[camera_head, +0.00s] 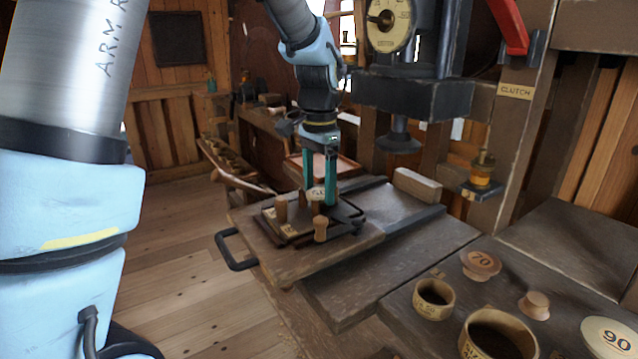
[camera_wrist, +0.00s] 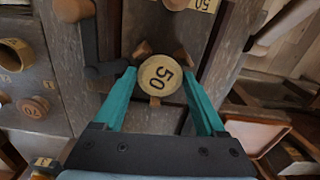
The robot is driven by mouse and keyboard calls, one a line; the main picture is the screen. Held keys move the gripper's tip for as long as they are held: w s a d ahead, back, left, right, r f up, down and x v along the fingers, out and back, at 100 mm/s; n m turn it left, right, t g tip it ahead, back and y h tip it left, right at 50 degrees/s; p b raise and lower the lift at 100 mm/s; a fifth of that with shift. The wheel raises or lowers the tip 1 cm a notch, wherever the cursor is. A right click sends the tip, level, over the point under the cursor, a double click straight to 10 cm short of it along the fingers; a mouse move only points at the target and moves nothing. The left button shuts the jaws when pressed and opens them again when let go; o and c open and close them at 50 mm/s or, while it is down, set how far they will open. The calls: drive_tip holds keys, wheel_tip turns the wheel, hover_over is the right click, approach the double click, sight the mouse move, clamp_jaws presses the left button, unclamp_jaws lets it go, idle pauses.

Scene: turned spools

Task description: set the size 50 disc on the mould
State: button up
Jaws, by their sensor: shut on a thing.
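In the head view the disc (camera_head: 317,194) shows between the fingertips of my gripper (camera_head: 320,188), low over a dark square plate (camera_head: 296,236) with upright wooden pegs, which looks like the mould. In the wrist view small wooden blocks show around the disc's edge. I cannot tell whether the disc touches what is under it.
The plate lies on a sliding board (camera_head: 270,256) with a black handle (camera_head: 232,257). A dark press head (camera_head: 400,138) hangs to the right behind.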

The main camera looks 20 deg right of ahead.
sight(319, 193)
drive_tip(key=shift+f, duration=0.35)
drive_tip(key=o, duration=1.2)
drive_tip(key=shift+o, duration=0.2)
drive_tip(key=shift+r, duration=0.1)
wheel_tip(319, 193, up, 12)
drive_tip(key=b, duration=0.1)
drive_tip(key=shift+r, duration=0.2)
